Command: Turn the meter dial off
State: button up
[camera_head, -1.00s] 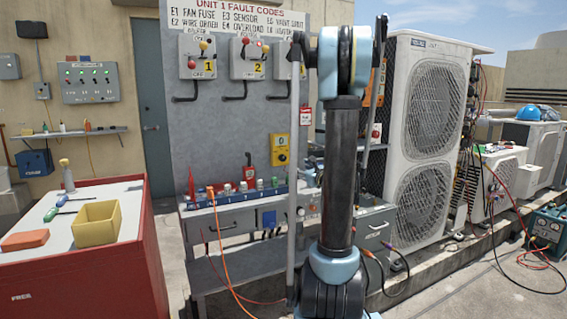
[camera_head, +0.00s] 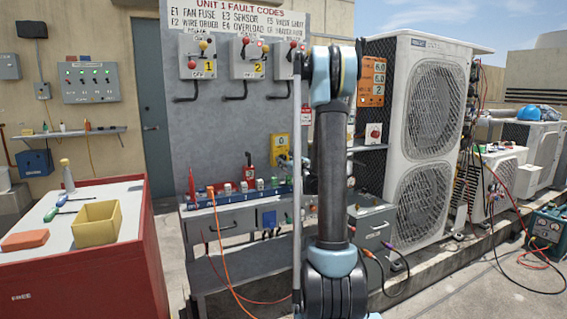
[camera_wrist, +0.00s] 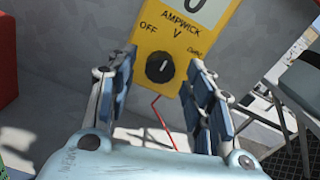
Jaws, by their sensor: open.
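The yellow meter (camera_head: 280,146) is on the grey panel below the levers, and its lower part is partly covered by my gripper. In the wrist view the meter (camera_wrist: 200,25) fills the upper middle, with "OFF" at left, "V" at upper right and a third label further right. Its round black dial (camera_wrist: 160,67) has a pale pointer mark pointing roughly up, away from the OFF label. My gripper (camera_wrist: 163,78) is open, its two fingers on either side of the dial with gaps between; I cannot tell whether either touches the meter.
A red box (camera_wrist: 8,60) stands at the left edge of the wrist view. A bench with drawers (camera_head: 235,225) stands below the panel, with several small items in a blue rack (camera_head: 235,197). A red cabinet (camera_head: 100,262) with a yellow bin (camera_head: 96,224) stands at left.

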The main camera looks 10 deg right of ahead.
jog(key=shift+x, duration=0.9)
jog(key=c, duration=1.1)
